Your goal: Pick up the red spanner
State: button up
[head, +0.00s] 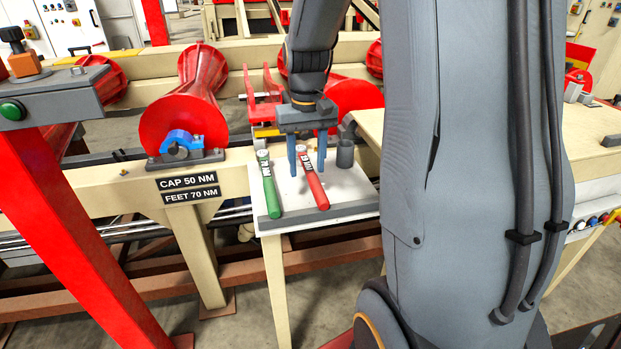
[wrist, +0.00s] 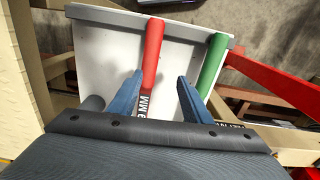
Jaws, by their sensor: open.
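The red spanner (head: 315,184) lies on the white table, its handle toward the near edge. A green spanner (head: 269,186) lies to its left on the same table. My gripper (head: 307,170) is open and points down over the table, with the red spanner's upper part between or just below its blue fingers. In the wrist view the red spanner (wrist: 152,52) runs up from between the open fingers (wrist: 160,95), nearer the left finger. The green spanner (wrist: 211,62) lies outside the right finger. My gripper body hides the red spanner's far end in the wrist view.
The small white table (head: 345,192) has a grey strip along its near edge. A dark grey cup (head: 345,153) stands right of the spanners. A red roller (head: 184,118) and a beam with torque labels (head: 188,189) are to the left.

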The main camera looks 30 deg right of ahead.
aim_at(313, 176)
jog(key=d, duration=0.1)
jog(key=w, duration=0.1)
jog(key=d, duration=0.1)
jog(key=shift+w+d+f, duration=0.15)
jog(key=shift+w+d, duration=0.1)
jog(key=shift+d, duration=0.1)
jog(key=shift+s+f+p, duration=0.1)
jog(key=shift+f+p, duration=0.7)
jog(key=shift+f, duration=2.9)
grip_shut()
